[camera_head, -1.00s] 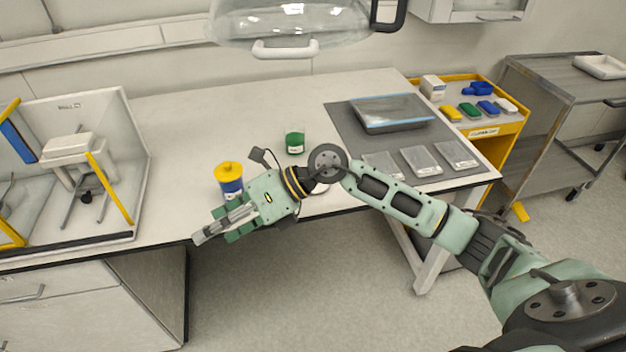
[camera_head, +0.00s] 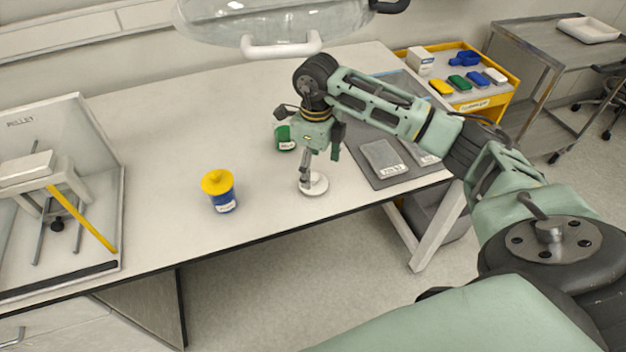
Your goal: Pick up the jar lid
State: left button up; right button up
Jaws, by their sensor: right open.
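A white round lid (camera_head: 318,186) lies flat on the white bench (camera_head: 150,140), near its front edge. My right gripper (camera_head: 305,183) points down over the left part of the lid. Its fingers are open, and its tips are at or just above the lid; I cannot tell if they touch it. A small jar with green contents (camera_head: 286,138) stands behind and left of the gripper. A blue jar with a yellow top (camera_head: 219,191) stands farther left. My left gripper is not in view.
A grey mat (camera_head: 365,168) with flat labelled pieces lies right of the lid, partly behind my arm. A clear dome with a white handle (camera_head: 282,47) hangs above. A yellow cart (camera_head: 483,104) stands at the right.

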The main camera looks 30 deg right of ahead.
aim_at(313, 177)
jog(key=f, duration=0.1)
jog(key=f+p, duration=0.1)
jog(key=f, duration=0.1)
jog(key=shift+w+a+f, duration=0.15)
jog(key=shift+a+f, duration=0.15)
jog(key=shift+f, duration=0.45)
jog(key=c, duration=0.9)
jog(key=shift+c, duration=0.2)
